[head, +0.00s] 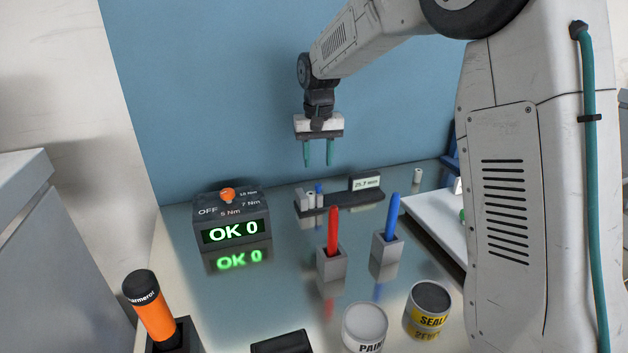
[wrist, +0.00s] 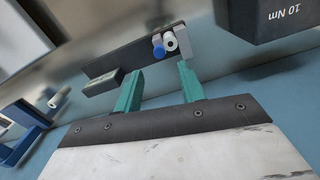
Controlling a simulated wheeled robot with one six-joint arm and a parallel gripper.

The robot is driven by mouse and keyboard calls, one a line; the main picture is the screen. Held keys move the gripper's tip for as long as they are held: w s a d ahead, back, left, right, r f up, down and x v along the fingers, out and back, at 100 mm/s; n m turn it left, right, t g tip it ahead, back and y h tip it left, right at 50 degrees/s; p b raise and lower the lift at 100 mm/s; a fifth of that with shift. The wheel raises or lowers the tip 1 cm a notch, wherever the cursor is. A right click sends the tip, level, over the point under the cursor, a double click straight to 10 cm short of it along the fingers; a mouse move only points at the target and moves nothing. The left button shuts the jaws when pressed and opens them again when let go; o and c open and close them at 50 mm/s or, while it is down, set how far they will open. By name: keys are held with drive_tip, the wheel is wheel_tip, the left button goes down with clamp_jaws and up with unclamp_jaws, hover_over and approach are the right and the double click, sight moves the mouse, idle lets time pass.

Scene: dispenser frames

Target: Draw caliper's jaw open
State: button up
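The caliper (head: 345,200) is a dark bar lying on the bench below my gripper, with a small display reading 25.7 mm at its right end. At its left end stand grey jaws (head: 299,199), a white cylinder (head: 311,200) and a blue piece (head: 319,189). In the wrist view the bar (wrist: 128,53) lies beyond my fingertips, with the blue piece (wrist: 158,51) and white cylinder (wrist: 171,41) close together by a grey jaw. I cannot tell the exact jaw gap. My gripper (head: 318,165) is open and empty, pointing down above the caliper, its teal fingers apart from it.
A torque box (head: 233,215) showing OK 0 stands left. Red (head: 333,232) and blue (head: 392,217) pens stand in grey holders in front. A white tray (head: 428,218) is at right.

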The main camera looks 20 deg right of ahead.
sight(318, 184)
wheel_tip(318, 184, down, 7)
drive_tip(key=shift+r, duration=0.2)
clamp_jaws()
